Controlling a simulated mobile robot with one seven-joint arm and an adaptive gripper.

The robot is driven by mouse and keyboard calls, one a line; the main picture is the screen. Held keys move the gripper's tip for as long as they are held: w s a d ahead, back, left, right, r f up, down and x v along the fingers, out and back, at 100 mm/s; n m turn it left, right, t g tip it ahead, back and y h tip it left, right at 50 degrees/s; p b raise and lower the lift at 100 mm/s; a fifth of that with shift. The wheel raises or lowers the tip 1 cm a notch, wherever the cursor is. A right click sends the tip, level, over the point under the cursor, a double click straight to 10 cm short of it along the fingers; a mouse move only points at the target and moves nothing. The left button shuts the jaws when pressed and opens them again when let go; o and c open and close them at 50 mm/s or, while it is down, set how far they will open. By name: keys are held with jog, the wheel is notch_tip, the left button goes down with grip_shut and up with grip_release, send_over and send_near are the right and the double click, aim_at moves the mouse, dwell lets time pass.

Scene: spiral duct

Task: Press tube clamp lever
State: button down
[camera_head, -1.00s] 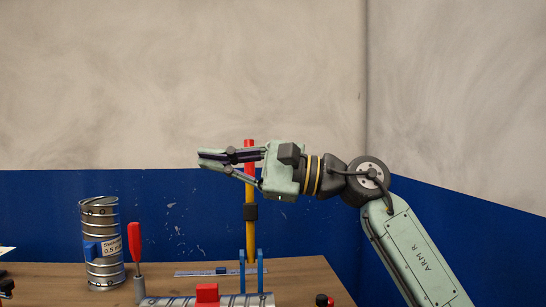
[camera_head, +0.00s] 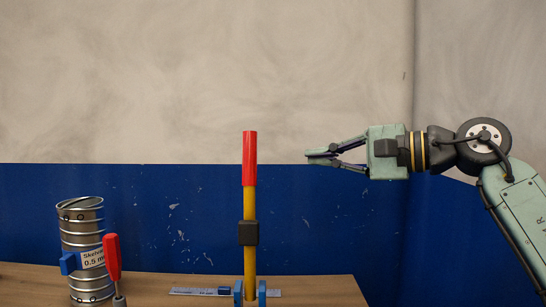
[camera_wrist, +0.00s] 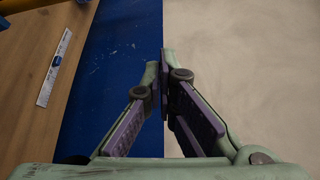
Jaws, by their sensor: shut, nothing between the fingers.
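The tube clamp lever (camera_head: 249,215) stands upright in the head view. It has a red grip on top, a yellow shaft, a black block on the shaft, and blue brackets (camera_head: 250,293) at its foot. The clamp's lower part is cut off by the bottom edge of the picture. My gripper (camera_head: 308,156) is to the right of the red grip, pointing left at about its height, with a gap between them in the picture. Its fingers are shut and empty. In the wrist view my gripper (camera_wrist: 164,62) also shows its fingertips together, with nothing between them.
A ringed metal spiral duct (camera_head: 83,240) with a label stands at left on the wooden table (camera_head: 325,290). A red-handled tool (camera_head: 112,258) stands before it. A ruler (camera_head: 195,292) lies behind the lever, also visible in the wrist view (camera_wrist: 54,69). The air around my gripper is clear.

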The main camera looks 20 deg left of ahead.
jog(key=shift+s, duration=0.1)
jog(key=s+a+p, duration=0.1)
jog(key=a+p, duration=0.4)
jog(key=a, duration=0.4)
jog(key=shift+s+a+f, duration=0.15)
jog(key=shift+s+a, duration=0.05)
jog(key=shift+a, duration=0.05)
dwell(0.3)
